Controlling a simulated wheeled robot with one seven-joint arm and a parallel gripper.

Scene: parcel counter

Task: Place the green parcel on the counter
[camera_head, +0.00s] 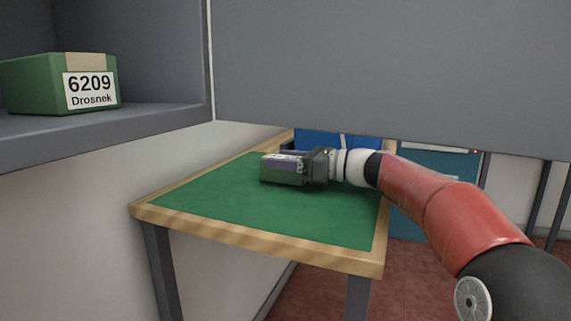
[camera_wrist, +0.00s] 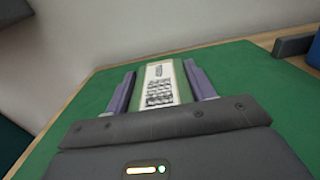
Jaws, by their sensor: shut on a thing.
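A green parcel (camera_head: 284,177) is between the fingers of my gripper (camera_head: 285,162), over the left back part of the counter. In the wrist view the same parcel (camera_wrist: 174,83) shows a white printed label, with a purple-grey finger of my gripper (camera_wrist: 160,85) on each side. My gripper is shut on it. The counter (camera_head: 230,212) has a green top with a pale wooden edge. The parcel's underside is low by the green top; I cannot tell whether it touches. Another green parcel (camera_head: 45,85), labelled 6209 Drosnek, sits on a shelf at the left.
The grey shelf (camera_head: 150,119) juts in at the upper left. A large grey panel (camera_head: 390,70) covers the upper right. A blue thing (camera_head: 320,141) stands behind my gripper at the counter's back. The counter's front part is clear.

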